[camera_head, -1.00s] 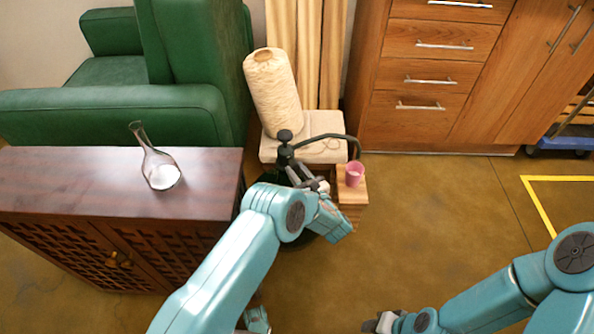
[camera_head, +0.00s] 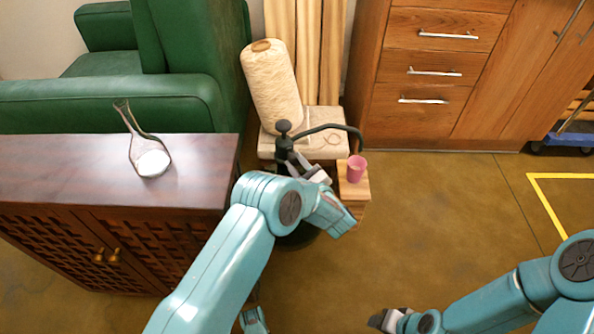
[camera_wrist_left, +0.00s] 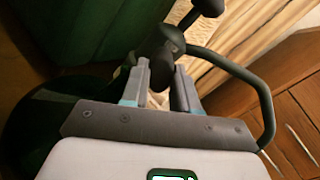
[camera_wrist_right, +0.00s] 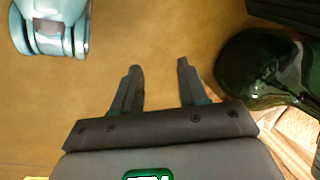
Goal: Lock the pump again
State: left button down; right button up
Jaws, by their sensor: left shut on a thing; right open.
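The black pump (camera_head: 283,129) has a round knob on top and a curved spout reaching right. It stands on a dark green bottle (camera_head: 297,241), mostly hidden behind my left arm. My left gripper (camera_head: 299,166) is shut on the pump just below its knob. In the left wrist view the pump's black stem (camera_wrist_left: 162,70) is at the fingers (camera_wrist_left: 162,75), with the spout (camera_wrist_left: 240,69) curving right. My right gripper (camera_head: 383,318) is open and empty, low over the floor. The bottle (camera_wrist_right: 258,70) shows right of its fingers (camera_wrist_right: 158,66).
A pink cup (camera_head: 356,168) stands on a small wooden block (camera_head: 356,190) under the spout. A large thread cone (camera_head: 272,88) stands on a pale slab (camera_head: 325,120) behind. A glass flask (camera_head: 149,158) stands on the dark cabinet (camera_head: 60,170) at left.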

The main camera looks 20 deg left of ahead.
pick_arm(q)
jog(key=shift+a+f+n+b, duration=0.15)
jog(key=shift+n+b, duration=0.5)
jog(key=shift+n, duration=0.35)
jog(key=shift+n+b, duration=0.35)
jog(key=shift+n, duration=0.55)
jog(key=n, duration=0.3)
jog(key=shift+w+r+n, duration=0.1)
jog(key=shift+r+n, duration=0.3)
jog(key=shift+n, duration=2.2)
pick_arm(e)
jog(key=shift+w+d+f+t, duration=0.1)
jog(key=shift+w+f+t, duration=0.1)
jog(key=shift+w+f, duration=0.45)
jog(key=shift+w+d+f+t, duration=0.1)
jog(key=shift+w+f+t, duration=0.1)
jog(key=shift+w+f, duration=0.4)
jog(key=shift+s+f, duration=0.15)
pick_arm(q)
jog(key=c, duration=0.9)
grip_release()
jog(key=shift+o, duration=0.2)
jog(key=shift+d, duration=0.25)
pick_arm(e)
jog(key=shift+s, duration=0.1)
